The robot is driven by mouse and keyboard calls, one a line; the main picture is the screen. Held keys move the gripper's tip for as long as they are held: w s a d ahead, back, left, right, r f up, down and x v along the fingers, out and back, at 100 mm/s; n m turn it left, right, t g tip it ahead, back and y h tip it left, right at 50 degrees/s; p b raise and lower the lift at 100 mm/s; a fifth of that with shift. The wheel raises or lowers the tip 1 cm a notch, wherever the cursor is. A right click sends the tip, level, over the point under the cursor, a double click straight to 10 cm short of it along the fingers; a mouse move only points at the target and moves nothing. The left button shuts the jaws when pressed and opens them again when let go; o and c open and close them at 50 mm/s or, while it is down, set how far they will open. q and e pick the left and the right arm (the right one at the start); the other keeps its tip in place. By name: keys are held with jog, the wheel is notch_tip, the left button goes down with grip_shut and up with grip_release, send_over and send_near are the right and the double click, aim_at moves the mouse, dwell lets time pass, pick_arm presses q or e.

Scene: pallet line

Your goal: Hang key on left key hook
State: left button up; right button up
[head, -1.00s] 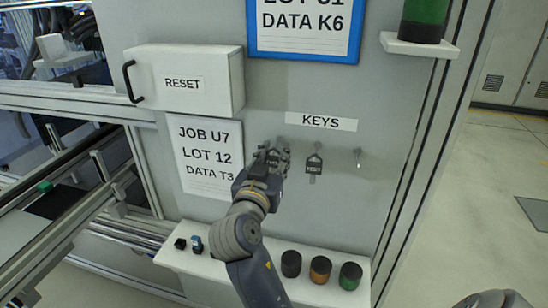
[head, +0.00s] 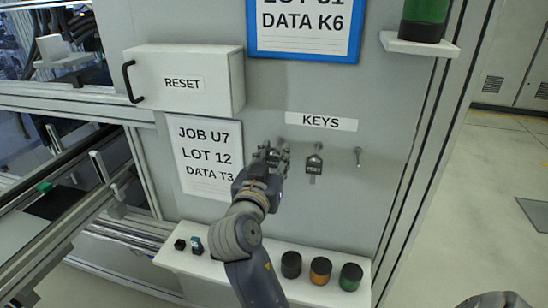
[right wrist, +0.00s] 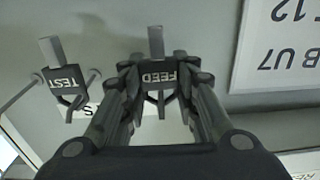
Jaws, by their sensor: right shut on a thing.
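My right gripper (head: 272,155) is at the grey panel, under the left end of the KEYS label (head: 321,121). In the right wrist view its fingers are shut on the key marked FEED (right wrist: 158,74), with the key's plate between the fingertips. The left key hook is mostly hidden behind the gripper and key, and I cannot tell whether the key is on it. A second key, marked TEST (head: 313,166), hangs on the middle hook; it also shows in the right wrist view (right wrist: 66,85). The right hook (head: 358,156) is bare. My left gripper is not in view.
A RESET box (head: 186,80) with a black handle juts out at upper left. A white shelf (head: 215,262) below carries dark, orange and green cylinders and small dark items. A job sheet (head: 205,157) is on the panel left of the gripper.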

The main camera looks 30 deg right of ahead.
jog(key=o, duration=1.5)
